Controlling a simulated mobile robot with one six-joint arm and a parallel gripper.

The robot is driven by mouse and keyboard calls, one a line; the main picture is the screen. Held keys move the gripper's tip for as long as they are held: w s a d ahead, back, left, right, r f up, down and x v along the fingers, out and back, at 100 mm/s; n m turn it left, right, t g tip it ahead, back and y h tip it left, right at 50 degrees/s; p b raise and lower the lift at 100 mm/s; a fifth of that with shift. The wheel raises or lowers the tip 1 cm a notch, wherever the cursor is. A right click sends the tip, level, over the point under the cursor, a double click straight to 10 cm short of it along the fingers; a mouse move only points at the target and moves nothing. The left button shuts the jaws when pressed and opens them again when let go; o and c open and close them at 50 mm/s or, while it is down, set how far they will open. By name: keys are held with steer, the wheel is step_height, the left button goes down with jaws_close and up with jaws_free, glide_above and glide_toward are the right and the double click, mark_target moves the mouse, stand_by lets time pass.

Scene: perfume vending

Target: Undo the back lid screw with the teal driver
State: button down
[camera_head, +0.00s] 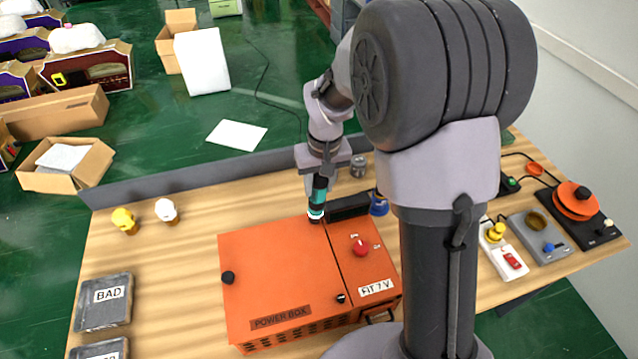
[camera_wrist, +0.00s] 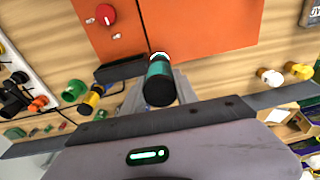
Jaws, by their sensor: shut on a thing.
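The teal driver (camera_head: 318,192) stands about upright at the back edge of the orange power box (camera_head: 270,270). My gripper (camera_head: 322,172) is shut on the driver from above. The driver also shows in the wrist view (camera_wrist: 160,80), with its tip end at the box edge. The driver's tip covers the back lid screw's place, so I cannot tell whether it touches the screw. A dark screw or knob (camera_head: 341,298) shows at the front of the lid, and a black knob (camera_head: 228,277) at its left.
A red knob (camera_head: 361,248) sits on the box's right panel. Behind the box are a black holder (camera_head: 348,206), a blue item (camera_head: 379,205) and a grey can (camera_head: 358,166). A BAD tray (camera_head: 104,302) lies at left; the table between is clear.

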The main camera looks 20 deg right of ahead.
step_height(320, 180, up, 7)
steer(key=p, duration=0.5)
steer(key=shift+r+p, duration=0.1)
steer(key=shift+p, duration=0.25)
